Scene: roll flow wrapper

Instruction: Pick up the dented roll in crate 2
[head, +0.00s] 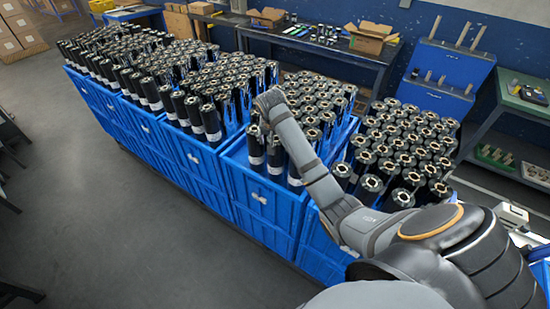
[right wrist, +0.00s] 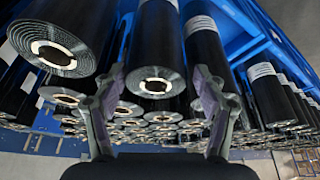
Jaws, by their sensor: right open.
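Black rolls with pale ring-shaped cores stand upright in a row of blue crates. My right arm reaches over the second crate from the right (head: 265,205) in the head view. My right gripper (head: 265,120) is at the left part of that crate, among the roll tops. In the right wrist view the right gripper (right wrist: 160,100) is open, with one finger on each side of a black roll (right wrist: 157,45). I cannot tell whether the fingers touch it. No dent shows clearly on any roll, and the crates' numbers cannot be read. My left gripper is not in view.
Tightly packed neighbouring rolls (right wrist: 62,40) stand close beside the fingers. More full crates (head: 100,95) run to the left, and another stands at the right. A workbench (head: 300,40) and a blue rack (head: 440,75) stand behind. The grey floor (head: 110,210) in front is clear.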

